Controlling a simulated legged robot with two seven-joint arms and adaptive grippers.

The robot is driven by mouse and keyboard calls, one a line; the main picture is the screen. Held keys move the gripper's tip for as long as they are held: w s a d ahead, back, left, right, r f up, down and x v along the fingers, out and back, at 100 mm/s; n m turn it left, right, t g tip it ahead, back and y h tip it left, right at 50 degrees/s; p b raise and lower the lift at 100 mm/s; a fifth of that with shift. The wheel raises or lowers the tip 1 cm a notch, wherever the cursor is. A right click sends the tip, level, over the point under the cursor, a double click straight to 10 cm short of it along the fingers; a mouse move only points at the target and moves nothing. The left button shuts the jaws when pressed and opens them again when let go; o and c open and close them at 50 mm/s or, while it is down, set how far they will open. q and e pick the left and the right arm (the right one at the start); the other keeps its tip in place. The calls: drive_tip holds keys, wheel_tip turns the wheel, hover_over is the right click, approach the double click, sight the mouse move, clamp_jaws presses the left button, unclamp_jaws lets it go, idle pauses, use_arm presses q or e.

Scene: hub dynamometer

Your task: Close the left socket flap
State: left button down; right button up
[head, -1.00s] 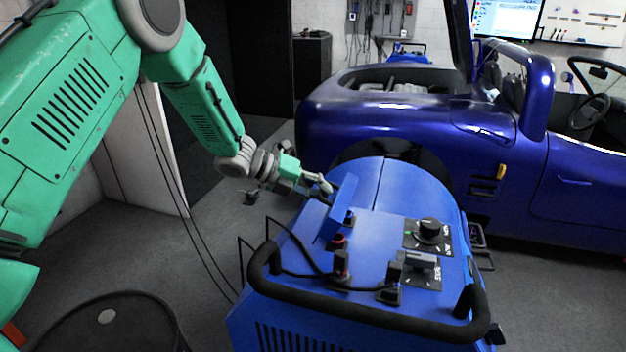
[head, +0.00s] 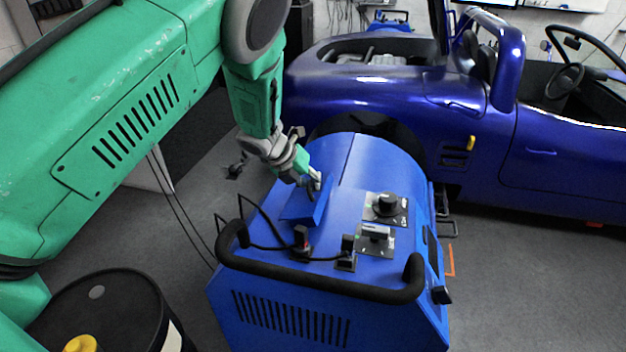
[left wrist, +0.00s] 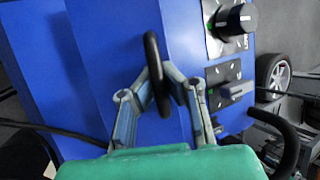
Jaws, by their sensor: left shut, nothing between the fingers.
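The left socket flap (head: 305,209) is a blue panel on top of the blue dynamometer (head: 340,170). It lies low over the left part of the top; I cannot tell whether it is fully down. My left gripper (head: 316,183) is at the flap's far upper edge, fingers shut with nothing held. In the left wrist view, the left gripper's fingertips (left wrist: 162,84) meet beside a dark handle-like loop (left wrist: 152,62) in front of the blue panel. A red-topped plug (head: 302,240) with a black cable shows just in front of the flap. My right gripper is not in view.
A black bar handle (head: 320,285) runs along the dynamometer's near edge. A dial (head: 386,204) and a switch (head: 375,234) sit right of the flap. A blue car (head: 400,95) stands behind, and a black drum (head: 110,310) stands at lower left.

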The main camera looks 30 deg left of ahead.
use_arm(q)
drive_tip(key=shift+f, duration=0.4)
drive_tip(key=shift+d+f, duration=0.2)
drive_tip(key=shift+w+d+f, duration=0.2)
drive_tip(key=shift+d+f, duration=0.05)
drive_tip(key=shift+d, duration=0.4)
drive_tip(key=shift+a+f, duration=0.1)
drive_tip(key=shift+a, duration=0.2)
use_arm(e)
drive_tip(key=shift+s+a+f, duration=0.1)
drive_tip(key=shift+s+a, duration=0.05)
use_arm(q)
drive_tip(key=shift+d, duration=0.2)
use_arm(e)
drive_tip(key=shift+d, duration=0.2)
use_arm(q)
drive_tip(key=shift+a, duration=0.15)
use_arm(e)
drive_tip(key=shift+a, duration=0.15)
